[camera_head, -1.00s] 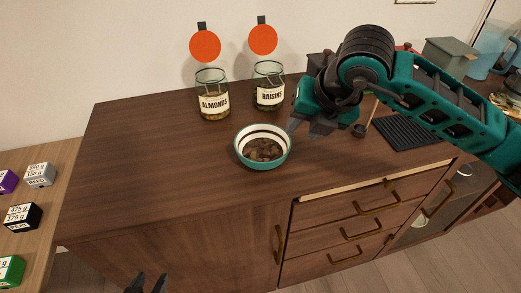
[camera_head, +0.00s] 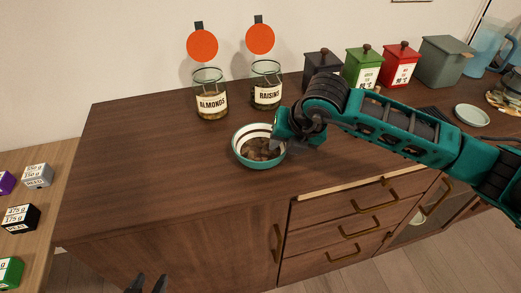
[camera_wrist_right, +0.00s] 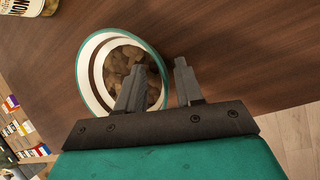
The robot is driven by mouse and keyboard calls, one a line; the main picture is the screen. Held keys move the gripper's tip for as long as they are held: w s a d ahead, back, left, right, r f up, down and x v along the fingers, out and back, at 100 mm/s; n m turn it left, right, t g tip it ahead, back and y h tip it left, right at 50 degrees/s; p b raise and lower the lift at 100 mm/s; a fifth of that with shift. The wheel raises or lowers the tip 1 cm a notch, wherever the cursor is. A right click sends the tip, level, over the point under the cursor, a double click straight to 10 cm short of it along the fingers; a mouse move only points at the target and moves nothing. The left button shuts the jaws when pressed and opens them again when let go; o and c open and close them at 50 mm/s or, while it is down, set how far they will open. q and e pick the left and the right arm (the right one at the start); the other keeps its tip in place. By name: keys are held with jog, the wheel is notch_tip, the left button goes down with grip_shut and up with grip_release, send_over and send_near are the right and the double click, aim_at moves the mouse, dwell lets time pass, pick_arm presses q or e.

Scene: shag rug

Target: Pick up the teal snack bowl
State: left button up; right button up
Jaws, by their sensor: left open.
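The teal snack bowl (camera_head: 240,157) has a white and dark banded inside and holds brown snack pieces. It stands upright on the wooden cabinet top. My right gripper (camera_head: 281,146) is at the bowl's right side, its fingers mostly hidden by the wrist. In the right wrist view the bowl (camera_wrist_right: 83,76) lies under the open right gripper (camera_wrist_right: 159,65). One finger overlaps the bowl's inside and the other is outside the rim; contact cannot be told. My left gripper (camera_head: 147,284) is open and empty at the bottom edge, in front of the cabinet.
Jars of almonds (camera_head: 211,98) and raisins (camera_head: 266,88) stand behind the bowl. Black (camera_head: 322,63), green (camera_head: 364,66) and red (camera_head: 400,64) canisters stand at the back right. The cabinet top (camera_head: 140,150) left of the bowl is clear.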

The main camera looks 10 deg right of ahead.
grip_shut()
jog(key=shift+r, duration=0.15)
dwell(0.4)
